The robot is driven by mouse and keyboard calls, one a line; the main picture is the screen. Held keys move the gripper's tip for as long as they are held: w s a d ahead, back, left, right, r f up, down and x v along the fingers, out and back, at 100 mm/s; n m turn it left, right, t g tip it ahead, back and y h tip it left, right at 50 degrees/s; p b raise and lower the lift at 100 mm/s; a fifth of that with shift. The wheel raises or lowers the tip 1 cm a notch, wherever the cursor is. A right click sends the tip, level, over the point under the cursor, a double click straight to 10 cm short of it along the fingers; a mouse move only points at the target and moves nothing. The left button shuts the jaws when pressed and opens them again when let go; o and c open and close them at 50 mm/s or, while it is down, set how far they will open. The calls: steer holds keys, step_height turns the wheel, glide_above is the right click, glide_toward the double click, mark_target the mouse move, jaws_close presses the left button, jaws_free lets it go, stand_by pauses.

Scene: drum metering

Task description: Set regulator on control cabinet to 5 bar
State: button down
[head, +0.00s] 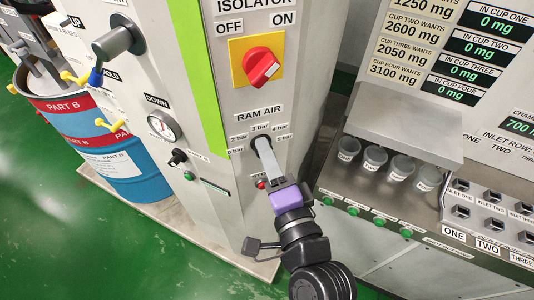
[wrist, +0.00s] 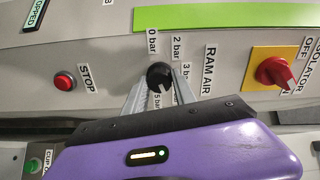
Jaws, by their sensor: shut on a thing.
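The control cabinet (head: 225,183) is pale, with a green stripe. Its RAM AIR regulator is a black round knob (wrist: 159,75) ringed by bar labels, which also shows in the head view (head: 262,142). My purple gripper (wrist: 160,92) reaches it from below in the wrist view. Its two fingers are shut on the knob, one on each side; the gripper also shows in the head view (head: 270,153). The "5 bar" label (wrist: 157,101) sits between the fingers, partly hidden. I cannot tell for certain which label the knob points to.
A red isolator switch (head: 262,67) on a yellow plate is above the regulator. A red STOP button (wrist: 64,82) is close by. A pressure gauge (head: 162,127) and small controls are on the left face. A dispensing bench with cups (head: 375,158) stands right.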

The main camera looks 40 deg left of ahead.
steer(key=m, duration=0.5)
steer(key=shift+f+m, duration=0.1)
steer(key=shift+m, duration=0.3)
stand_by(0.4)
steer(key=c, duration=1)
jaws_free()
steer(key=shift+b+v, duration=1.35)
steer(key=shift+v, duration=2.6)
